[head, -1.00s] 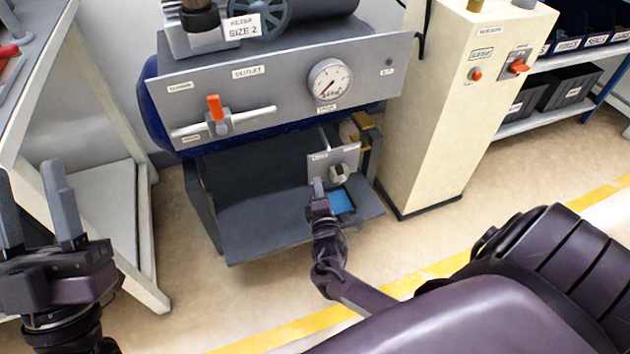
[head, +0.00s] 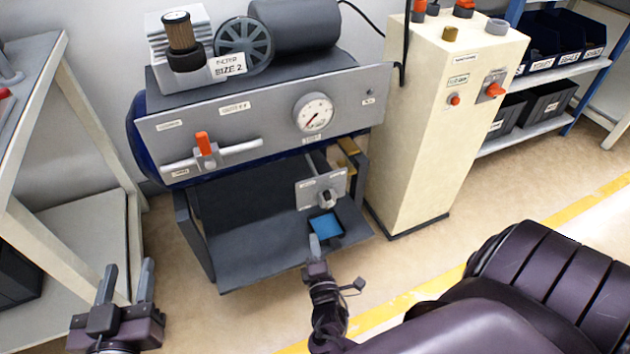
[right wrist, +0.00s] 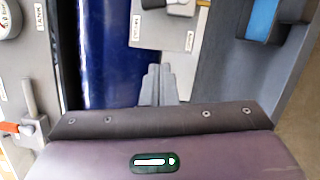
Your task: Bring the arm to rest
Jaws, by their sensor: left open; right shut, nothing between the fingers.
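My right gripper (head: 315,246) is shut and empty. It is in front of the open lower bay of the compressor, close to the blue tray (head: 326,226) on the bay's floor. In the right wrist view its closed fingers (right wrist: 158,84) show in front of a grey plate and a dark blue tank. A small grey panel with a knob (head: 327,197) is just above the blue tray. My left gripper (head: 127,284) is open and empty at the lower left, in front of the grey table.
The compressor's front panel (head: 365,98) carries a gauge (head: 314,113) and an orange-handled valve (head: 204,146). A cream cabinet (head: 425,140) stands to its right. A grey table (head: 40,120) is at the left. The floor in front is open, with a yellow line.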

